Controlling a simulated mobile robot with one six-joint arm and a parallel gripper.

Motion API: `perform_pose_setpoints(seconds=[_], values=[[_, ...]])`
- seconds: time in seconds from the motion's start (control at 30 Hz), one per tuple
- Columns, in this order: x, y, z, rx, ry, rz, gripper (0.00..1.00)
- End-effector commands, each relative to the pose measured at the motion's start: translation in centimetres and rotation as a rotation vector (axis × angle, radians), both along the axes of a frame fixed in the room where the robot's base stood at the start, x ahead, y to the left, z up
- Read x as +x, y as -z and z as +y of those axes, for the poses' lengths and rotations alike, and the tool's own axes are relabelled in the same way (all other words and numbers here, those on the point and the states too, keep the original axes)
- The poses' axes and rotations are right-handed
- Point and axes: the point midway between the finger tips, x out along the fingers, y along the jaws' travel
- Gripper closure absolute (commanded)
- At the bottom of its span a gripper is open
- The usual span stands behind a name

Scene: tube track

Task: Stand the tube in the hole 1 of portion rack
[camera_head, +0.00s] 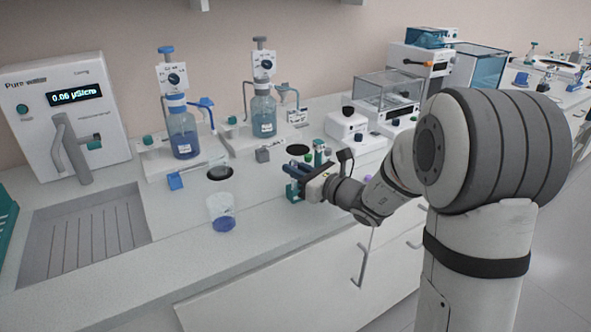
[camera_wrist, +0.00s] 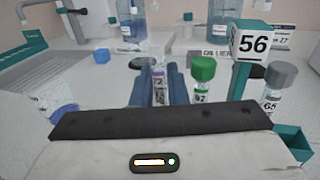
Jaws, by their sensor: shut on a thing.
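My gripper (camera_wrist: 159,88) has its two blue fingers shut on a tube (camera_wrist: 160,85) with a pale printed label and some purple near its top. The tube stands roughly upright between the fingers; its lower end is hidden by my gripper's body. In the head view my gripper (camera_head: 303,180) is over the counter beside a small teal rack (camera_head: 292,192). Teal rack parts (camera_wrist: 294,140) also show at the right of the wrist view. I cannot tell which rack is the portion rack, and hole 1 is not visible.
A green-capped tube (camera_wrist: 203,70) stands just right of the fingers. A beaker (camera_head: 222,212) stands left on the counter. Reagent bottles (camera_head: 181,130) stand behind.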

Motion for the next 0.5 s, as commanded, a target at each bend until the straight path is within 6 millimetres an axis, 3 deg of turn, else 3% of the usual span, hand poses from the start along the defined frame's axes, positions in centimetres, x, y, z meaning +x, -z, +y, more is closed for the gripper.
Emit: perform_pose_setpoints(seconds=[0.03, 0.07, 0.3, 0.5], values=[[0.0, -0.03, 0.0, 0.0, 0.0, 0.0, 1.0], [0.0, -0.03, 0.0, 0.0, 0.0, 0.0, 0.85], [0.0, -0.02, 0.0, 0.0, 0.0, 0.0, 0.66], [0.0, -0.01, 0.0, 0.0, 0.0, 0.0, 0.61]])
